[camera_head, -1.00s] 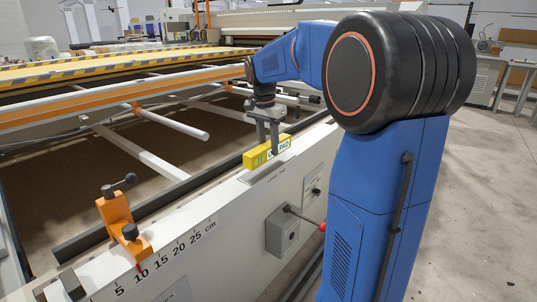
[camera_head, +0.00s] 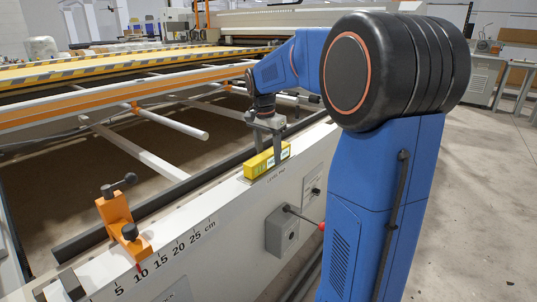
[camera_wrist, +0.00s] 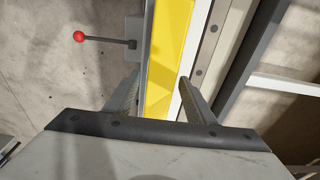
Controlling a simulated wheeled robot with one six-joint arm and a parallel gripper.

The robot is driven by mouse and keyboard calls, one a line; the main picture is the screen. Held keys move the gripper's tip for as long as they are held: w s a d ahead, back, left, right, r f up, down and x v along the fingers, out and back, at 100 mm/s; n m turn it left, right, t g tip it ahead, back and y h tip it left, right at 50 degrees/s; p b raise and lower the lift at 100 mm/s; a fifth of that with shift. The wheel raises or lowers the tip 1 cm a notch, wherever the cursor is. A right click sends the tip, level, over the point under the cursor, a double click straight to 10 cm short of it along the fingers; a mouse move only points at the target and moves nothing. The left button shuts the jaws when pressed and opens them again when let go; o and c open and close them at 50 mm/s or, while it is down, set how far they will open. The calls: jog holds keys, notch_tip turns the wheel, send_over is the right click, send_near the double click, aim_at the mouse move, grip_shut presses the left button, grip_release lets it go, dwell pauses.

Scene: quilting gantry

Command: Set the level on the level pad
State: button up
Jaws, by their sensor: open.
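The level, a yellow bar with a pale label (camera_head: 264,162), lies along the top of the white beam, just above the printed level pad lettering (camera_head: 276,180). The pad surface itself is mostly hidden under the level, so I cannot tell how exactly it lines up. My gripper (camera_head: 272,152) points down at the level from above. In the wrist view the level (camera_wrist: 168,50) runs lengthwise between my two open fingers (camera_wrist: 158,92), one on each side, with a gap visible on the right.
An orange clamp (camera_head: 122,226) stands on the beam at left above a centimetre scale. A grey control box (camera_head: 283,232) with a red-knobbed lever (camera_head: 321,227) sticks out below the pad. The gantry's rails and rollers lie behind the beam. Open concrete floor is at right.

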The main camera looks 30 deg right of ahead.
aim_at(266, 154)
notch_tip(266, 154, up, 12)
jog(key=a, duration=0.1)
jog(key=shift+s+a, duration=0.2)
jog(key=shift+s, duration=0.05)
jog(key=s+a+f+n+t, duration=0.1)
jog(key=s+a+f+n, duration=0.3)
jog(key=s, duration=0.4)
jog(key=s+a+f+n+t, duration=0.1)
jog(key=s+a+f+n, duration=0.15)
jog(key=s+a, duration=0.4)
jog(key=s+a+f+n+t+y, duration=0.1)
jog(key=s+a+f+n+t, duration=0.1)
jog(key=s+a+f+n, duration=0.2)
jog(key=s+f+n, duration=0.3)
jog(key=s+f, duration=0.5)
jog(key=s, duration=0.3)
jog(key=shift+s+n, duration=0.1)
jog(key=shift+n, duration=0.15)
